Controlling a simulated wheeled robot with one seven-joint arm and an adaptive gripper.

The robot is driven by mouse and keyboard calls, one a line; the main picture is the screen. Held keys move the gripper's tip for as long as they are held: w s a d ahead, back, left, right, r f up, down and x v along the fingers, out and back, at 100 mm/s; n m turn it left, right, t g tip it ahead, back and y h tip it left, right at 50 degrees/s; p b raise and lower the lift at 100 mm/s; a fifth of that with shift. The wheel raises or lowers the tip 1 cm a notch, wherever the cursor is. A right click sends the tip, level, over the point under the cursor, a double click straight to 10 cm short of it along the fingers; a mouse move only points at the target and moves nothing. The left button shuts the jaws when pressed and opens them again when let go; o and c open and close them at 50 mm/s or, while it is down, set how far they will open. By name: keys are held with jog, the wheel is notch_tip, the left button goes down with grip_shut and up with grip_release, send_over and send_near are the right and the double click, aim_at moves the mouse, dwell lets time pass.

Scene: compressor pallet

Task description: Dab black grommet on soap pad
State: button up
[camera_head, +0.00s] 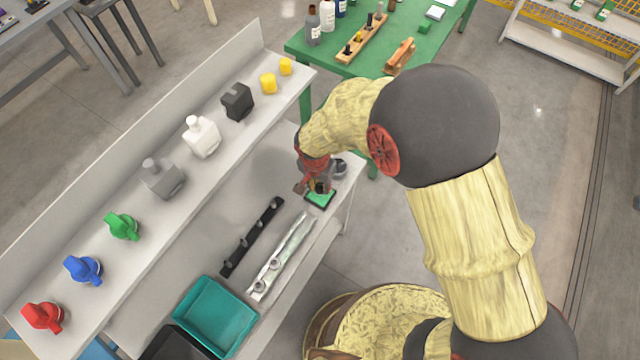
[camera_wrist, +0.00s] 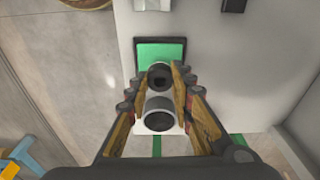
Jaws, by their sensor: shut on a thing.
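My gripper (camera_wrist: 160,92) is shut on the black grommet (camera_wrist: 159,74), a small dark ring held between the fingertips in the wrist view. The soap pad (camera_wrist: 160,50) is a green square with a dark rim, right at the grommet. In the head view the soap pad (camera_head: 320,198) lies at the right end of the lower bench surface, and my gripper (camera_head: 318,183) is over it. I cannot tell whether the grommet touches the pad. A grey-white cylinder (camera_wrist: 159,115) with a dark opening shows between the fingers, nearer the wrist camera.
A black rail (camera_head: 252,237) and a pale rail (camera_head: 281,257) with ring-shaped pieces lie left of the pad. A teal bin (camera_head: 216,317) stands at the front. The upper shelf holds coloured fittings, including a white one (camera_head: 201,136). A green table (camera_head: 345,55) stands behind.

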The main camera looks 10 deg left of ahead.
jog(key=shift+f+b, duration=0.3)
jog(key=shift+f, duration=0.1)
jog(key=shift+r, duration=0.15)
dwell(0.4)
jog(key=shift+r+p, duration=1.95)
jog(key=shift+r, duration=1.45)
